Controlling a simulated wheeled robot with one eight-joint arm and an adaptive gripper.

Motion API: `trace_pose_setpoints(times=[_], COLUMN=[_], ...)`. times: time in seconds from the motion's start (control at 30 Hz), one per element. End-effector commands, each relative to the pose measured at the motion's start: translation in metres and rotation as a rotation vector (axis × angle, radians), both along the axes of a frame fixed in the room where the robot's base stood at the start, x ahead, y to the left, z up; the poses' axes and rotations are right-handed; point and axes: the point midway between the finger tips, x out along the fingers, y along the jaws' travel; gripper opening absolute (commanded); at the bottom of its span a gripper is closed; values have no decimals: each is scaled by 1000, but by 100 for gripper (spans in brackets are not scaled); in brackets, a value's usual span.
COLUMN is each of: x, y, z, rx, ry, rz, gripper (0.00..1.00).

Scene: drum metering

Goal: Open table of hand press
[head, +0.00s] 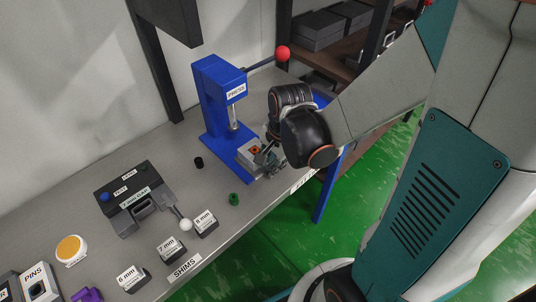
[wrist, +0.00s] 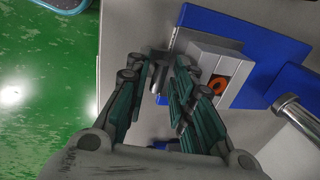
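The blue hand press (head: 212,92), labelled PRESS, stands at the back of the bench, with a red-ball lever on top and a vertical ram. Its grey table (head: 246,158) sits low at the front of the blue base, with an orange part (head: 254,149) in it. The table also shows in the wrist view (wrist: 205,53), with the orange part (wrist: 218,86) in a square recess. My gripper (head: 264,158) is at the front of the table. In the wrist view its fingers (wrist: 153,78) are apart, with a small grey handle-like piece between their tips; contact is unclear.
A dark dosing box (head: 130,195) with a white-ball lever stands left of the press. A black cylinder (head: 198,162) and a green cylinder (head: 234,199) stand between them. Labelled shim blocks (head: 170,249) line the front edge. A shelf with dark boxes (head: 318,30) is behind.

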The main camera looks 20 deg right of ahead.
Motion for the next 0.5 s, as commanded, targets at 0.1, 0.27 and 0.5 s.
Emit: trace_pose_setpoints(times=[0.1,0.27,0.5], x=[0,-2,-9], y=[0,-1,-2], z=[1,10,38], rx=[0,-1,0], ry=[0,0,0], rz=[0,0,1], gripper=[22,22,22])
